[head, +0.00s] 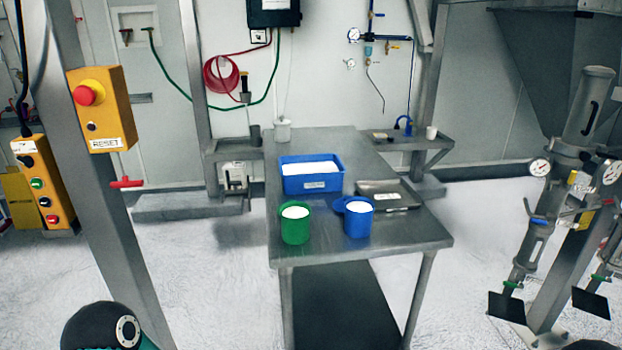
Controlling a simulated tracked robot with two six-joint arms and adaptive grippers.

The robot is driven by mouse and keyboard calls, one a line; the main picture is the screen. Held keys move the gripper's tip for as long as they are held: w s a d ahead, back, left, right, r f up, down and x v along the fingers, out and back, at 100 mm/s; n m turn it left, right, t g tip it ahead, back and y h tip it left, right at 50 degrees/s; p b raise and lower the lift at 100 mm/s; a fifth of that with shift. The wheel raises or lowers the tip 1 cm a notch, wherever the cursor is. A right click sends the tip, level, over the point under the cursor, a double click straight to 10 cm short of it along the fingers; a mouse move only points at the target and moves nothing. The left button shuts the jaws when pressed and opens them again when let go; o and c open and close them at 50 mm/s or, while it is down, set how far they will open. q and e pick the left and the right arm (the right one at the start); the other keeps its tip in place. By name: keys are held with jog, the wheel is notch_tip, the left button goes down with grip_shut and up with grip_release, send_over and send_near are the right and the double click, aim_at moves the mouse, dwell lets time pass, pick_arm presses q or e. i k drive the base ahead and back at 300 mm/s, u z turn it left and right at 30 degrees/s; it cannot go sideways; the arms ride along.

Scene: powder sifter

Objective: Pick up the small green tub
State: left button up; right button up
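The small green tub (295,227) stands upright near the front left corner of the steel table (410,238). It is filled near its rim with something white. Part of one of my arms shows at the bottom left edge, well away from the tub. Neither of my grippers is in view.
A blue jug (357,220) with white contents stands right of the tub. Behind them are a blue bin (312,184) and a flat metal tray (388,203). A grey post (95,190) with a yellow reset box (113,120) rises at the left. The table's front right is bare.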

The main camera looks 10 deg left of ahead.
aim_at(294, 216)
jog(key=u, duration=0.4)
jog(key=i, duration=0.2)
jog(key=z, duration=2.65)
jog(key=k, duration=1.25)
jog(key=u, duration=1.25)
jog(key=i, duration=1.15)
jog(key=z, duration=0.1)
